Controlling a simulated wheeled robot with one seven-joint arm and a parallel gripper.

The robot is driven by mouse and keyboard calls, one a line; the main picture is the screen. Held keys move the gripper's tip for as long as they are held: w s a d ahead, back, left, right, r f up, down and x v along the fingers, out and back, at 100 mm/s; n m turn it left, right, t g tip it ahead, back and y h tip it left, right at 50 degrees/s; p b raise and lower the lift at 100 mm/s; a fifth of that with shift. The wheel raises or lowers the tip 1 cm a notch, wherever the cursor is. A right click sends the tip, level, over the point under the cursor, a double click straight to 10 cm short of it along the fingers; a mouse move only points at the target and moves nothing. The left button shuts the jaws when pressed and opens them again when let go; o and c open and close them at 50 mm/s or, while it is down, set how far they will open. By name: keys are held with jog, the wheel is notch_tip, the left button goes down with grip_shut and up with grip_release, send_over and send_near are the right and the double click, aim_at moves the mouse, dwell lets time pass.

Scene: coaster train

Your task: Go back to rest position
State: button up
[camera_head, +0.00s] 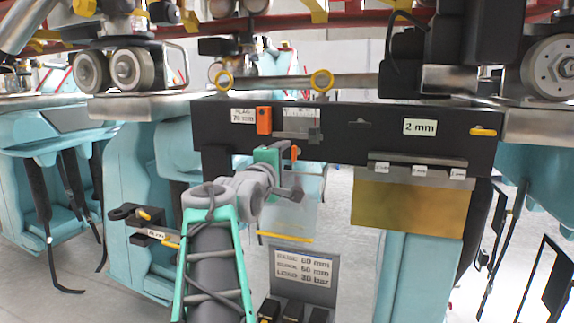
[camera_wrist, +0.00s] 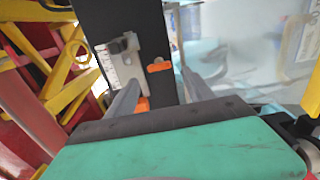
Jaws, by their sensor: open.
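My gripper (camera_wrist: 158,82) is open in the wrist view. Its two grey fingers stand apart above its green body, and I see nothing held between them. Beyond the fingers is a black bar with a white scale (camera_wrist: 108,66) and a small orange tab (camera_wrist: 159,67). In the head view my arm rises from the bottom centre, and my gripper (camera_head: 272,156) is just below the black beam (camera_head: 345,120). Its fingertips are hard to make out there, and I cannot tell if they touch the beam.
The beam carries an orange block (camera_head: 264,120), a "2 mm" label (camera_head: 419,127) and a brass plate (camera_head: 410,207). A sign (camera_head: 304,275) stands below. Teal seats (camera_head: 55,135) flank the beam, and wheels (camera_head: 131,68) sit above. Grey floor shows at lower left.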

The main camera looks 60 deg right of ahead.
jog(key=shift+s+a+r, duration=0.1)
jog(key=shift+s+a, duration=0.05)
jog(key=shift+a, duration=0.45)
jog(key=shift+s+a, duration=0.1)
jog(key=shift+a, duration=0.5)
